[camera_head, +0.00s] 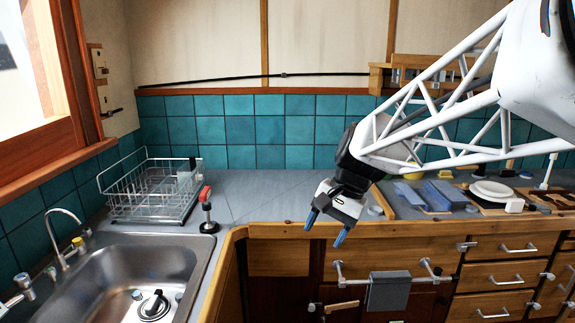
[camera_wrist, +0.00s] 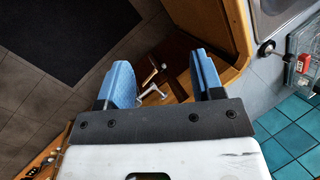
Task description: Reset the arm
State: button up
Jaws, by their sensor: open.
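My gripper (camera_head: 326,228) hangs at the end of my white lattice arm, over the front edge of the counter and in front of the wooden cabinets. Its two blue-padded fingers are apart, with nothing between them. In the wrist view my gripper (camera_wrist: 165,85) also shows spread and empty, with the cabinet front and the floor beyond it. No object is held.
A steel sink (camera_head: 110,275) and a wire dish rack (camera_head: 150,190) are on the left. A red-topped item (camera_head: 206,205) stands by the sink. Blue items (camera_head: 440,194) and a white plate (camera_head: 491,190) lie at right. The middle counter (camera_head: 270,195) is mostly clear.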

jog(key=s+d+f+n+t+h, duration=0.1)
jog(key=s+d, duration=0.4)
jog(key=s, duration=0.5)
jog(key=s+d+f+n+t+h, duration=0.2)
jog(key=s+d+f, duration=0.3)
jog(key=s, duration=0.6)
jog(key=shift+s+d+n+h, duration=0.2)
jog(key=shift+d+n+h, duration=0.1)
jog(key=shift+n+h, duration=0.55)
